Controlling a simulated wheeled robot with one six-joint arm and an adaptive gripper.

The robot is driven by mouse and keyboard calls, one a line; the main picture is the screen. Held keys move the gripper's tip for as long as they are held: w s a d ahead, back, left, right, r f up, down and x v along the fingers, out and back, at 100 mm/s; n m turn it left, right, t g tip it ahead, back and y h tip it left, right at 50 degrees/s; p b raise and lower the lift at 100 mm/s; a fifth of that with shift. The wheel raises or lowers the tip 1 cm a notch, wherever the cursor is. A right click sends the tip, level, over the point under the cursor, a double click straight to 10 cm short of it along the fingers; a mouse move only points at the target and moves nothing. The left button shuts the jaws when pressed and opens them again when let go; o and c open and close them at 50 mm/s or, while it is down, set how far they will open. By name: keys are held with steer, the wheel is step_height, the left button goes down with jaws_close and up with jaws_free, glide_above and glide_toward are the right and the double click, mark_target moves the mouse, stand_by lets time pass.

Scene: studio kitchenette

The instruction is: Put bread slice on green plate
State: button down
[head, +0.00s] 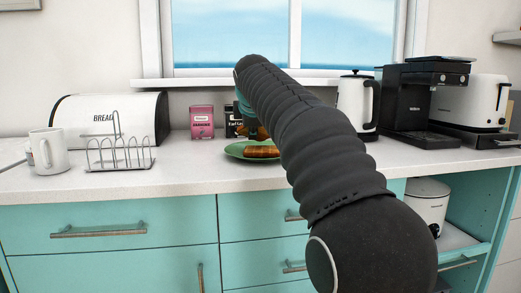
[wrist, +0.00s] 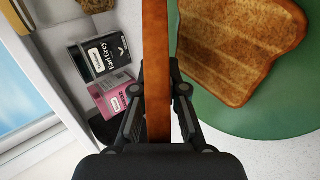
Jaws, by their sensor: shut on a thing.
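My gripper (wrist: 158,82) is shut on a bread slice (wrist: 156,35), which shows edge-on as a brown strip between the fingers in the wrist view. A second toasted slice (wrist: 238,45) lies flat on the green plate (wrist: 215,118), right of the held one. In the head view the plate (head: 234,150) stands on the counter with the lying slice (head: 262,152) on it. My arm hides most of my gripper and part of the plate there. I cannot tell the held slice's height above the plate.
A black tea box (head: 233,120) and a pink box (head: 202,122) stand behind the plate. A wire toast rack (head: 120,155), mug (head: 48,152) and bread bin (head: 108,120) are left. A kettle (head: 357,102), coffee machine (head: 418,105) and toaster (head: 480,103) are right.

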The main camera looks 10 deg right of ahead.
steer(key=c, duration=1.4)
jaws_free()
steer(key=shift+r, duration=0.1)
steer(key=shift+p+v, duration=1.1)
steer(key=shift+v, duration=2.85)
step_height(320, 180, up, 8)
steer(key=s+p, duration=0.2)
steer(key=s+d+f+m+g, duration=0.1)
steer(key=s+f+m, duration=0.4)
steer(key=s+f, duration=0.6)
steer(key=s+d+f+m+g+y, duration=0.1)
steer(key=s+f+m+g, duration=0.1)
steer(key=s+f+m, duration=0.4)
steer(key=s+d+f+m+g, duration=0.1)
steer(key=s+f+m, duration=0.4)
steer(key=s+f, duration=1.1)
steer(key=shift+s+d+f, duration=0.1)
steer(key=shift+d+f, duration=0.1)
steer(key=shift+f, duration=0.75)
steer(key=shift+s+d+f, duration=0.1)
steer(key=shift+d+f, duration=0.1)
steer(key=shift+f, duration=0.75)
steer(key=shift+s+d+f, duration=0.15)
steer(key=shift+d+f, duration=0.05)
steer(key=shift+f, duration=0.7)
